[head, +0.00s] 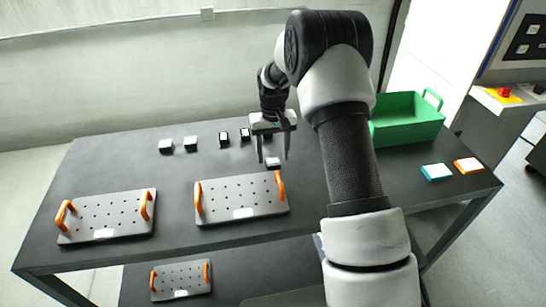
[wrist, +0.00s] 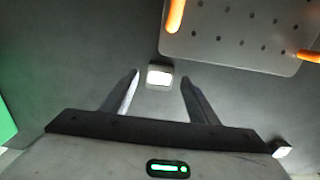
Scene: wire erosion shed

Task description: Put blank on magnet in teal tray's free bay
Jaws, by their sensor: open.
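My gripper (head: 272,157) is open and points down over the table behind the middle plate. A small grey block with a pale top (head: 273,162) sits on the table near its fingertips. In the wrist view the block (wrist: 159,76) lies just beyond and between the open fingertips (wrist: 160,80), with no visible contact. I cannot tell whether this block is the blank or whether a magnet is under it. A small teal-edged piece with a white top (head: 436,172) lies at the right of the table. I cannot make out bays in it.
Two perforated plates with orange handles (head: 106,218) (head: 242,197) lie along the front; another (head: 181,281) is below. Several small blocks (head: 190,144) stand behind. A green bin (head: 407,122) and an orange-edged piece (head: 467,165) are at right. The left rear table is clear.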

